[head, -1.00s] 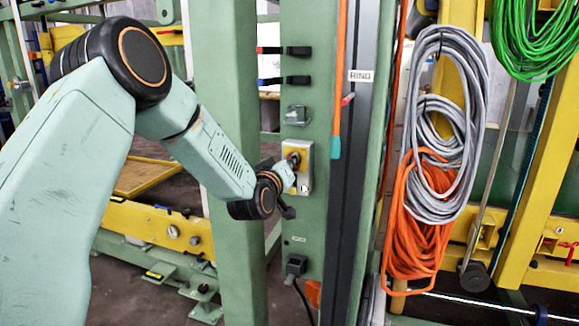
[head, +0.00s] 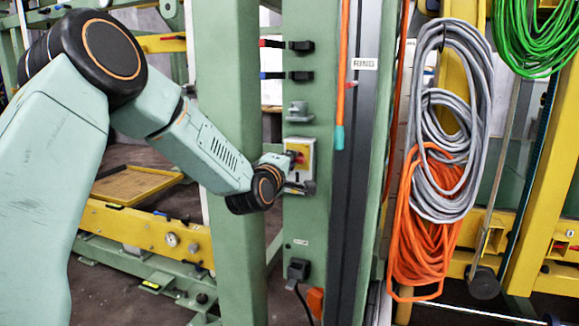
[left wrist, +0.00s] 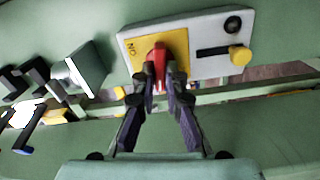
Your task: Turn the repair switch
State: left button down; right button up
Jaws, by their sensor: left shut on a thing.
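The repair switch is a red knob on a yellow plate (head: 298,149), part of a small grey box on the green post. In the left wrist view the red knob (left wrist: 158,66) stands out from the yellow plate (left wrist: 160,52), with the lettering "ON" beside it. My left gripper (left wrist: 158,90) is at the knob, its two dark fingers on either side of it and shut on it. In the head view the left gripper (head: 290,167) is partly hidden by its own wrist. My right gripper is in neither view.
The green post (head: 312,215) also carries black levers (head: 300,76), a grey socket (head: 299,112) and a black plug with a cable (head: 298,268). An orange pole (head: 340,100) hangs just right of the box. Grey and orange cable coils (head: 425,225) hang further right.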

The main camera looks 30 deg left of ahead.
pick_arm(q)
jog(key=shift+r+n+b, duration=0.1)
jog(key=shift+n+b, duration=0.35)
jog(key=shift+n, duration=0.35)
jog(key=shift+r, duration=0.1)
jog(key=c, duration=1.5)
grip_release()
jog(key=shift+w+d, duration=0.1)
jog(key=shift+o, duration=0.5)
jog(key=shift+f, duration=0.2)
jog(key=v, duration=1.2)
